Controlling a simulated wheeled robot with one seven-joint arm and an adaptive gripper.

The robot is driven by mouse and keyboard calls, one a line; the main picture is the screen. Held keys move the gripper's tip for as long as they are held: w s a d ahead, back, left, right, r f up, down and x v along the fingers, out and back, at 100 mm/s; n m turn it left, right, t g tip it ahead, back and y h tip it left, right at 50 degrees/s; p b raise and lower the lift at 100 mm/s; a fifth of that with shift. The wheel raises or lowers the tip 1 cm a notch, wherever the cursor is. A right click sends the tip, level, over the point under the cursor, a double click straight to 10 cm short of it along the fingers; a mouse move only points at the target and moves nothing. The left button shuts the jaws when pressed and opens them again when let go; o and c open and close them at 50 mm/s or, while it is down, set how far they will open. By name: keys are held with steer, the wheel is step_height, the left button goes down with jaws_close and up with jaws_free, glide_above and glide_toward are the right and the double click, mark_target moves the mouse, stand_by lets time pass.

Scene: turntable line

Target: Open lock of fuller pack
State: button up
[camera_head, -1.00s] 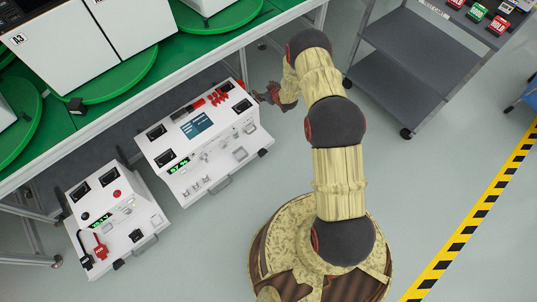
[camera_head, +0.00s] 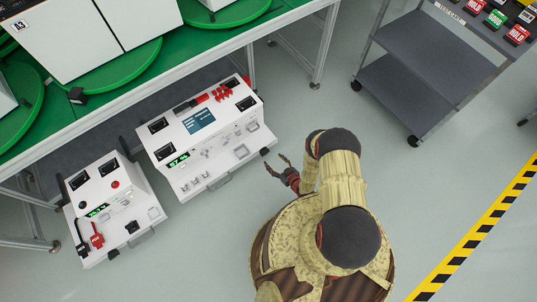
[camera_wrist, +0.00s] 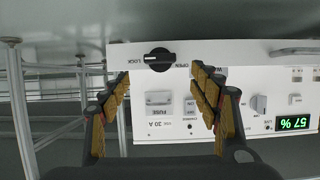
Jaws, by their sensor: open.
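Two white packs stand on the floor: a larger one (camera_head: 215,150), its green display (camera_head: 178,161) seeming to read 57 %, and a smaller one (camera_head: 125,190) with a display (camera_head: 98,210) too blurred to read surely. In the wrist view a white panel (camera_wrist: 180,110) hangs upside down, with a 57 % display (camera_wrist: 294,124) and a black rotary knob (camera_wrist: 159,59) between LOCK and OPEN marks. Its pale mark seems to point toward LOCK. My gripper (camera_head: 277,164) is open and empty, right of the larger pack. Its fingers (camera_wrist: 154,72) flank the knob in view, apparently without touching it.
A green-topped bench (camera_head: 100,105) stands over the packs' back side, its metal legs (camera_head: 325,45) nearby. A grey cart (camera_head: 415,75) stands at upper right. The floor (camera_head: 440,200) between my base and the yellow-black stripe (camera_head: 475,232) is clear.

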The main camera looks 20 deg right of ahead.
mark_target(266, 153)
steer(key=b+x, duration=0.2)
steer(key=x, duration=0.5)
steer(key=shift+w+a+f+b, duration=0.1)
steer(key=shift+w+f+b, duration=0.1)
steer(key=shift+b, duration=0.2)
steer(key=c, duration=1.1)
steer(key=shift+c, duration=0.3)
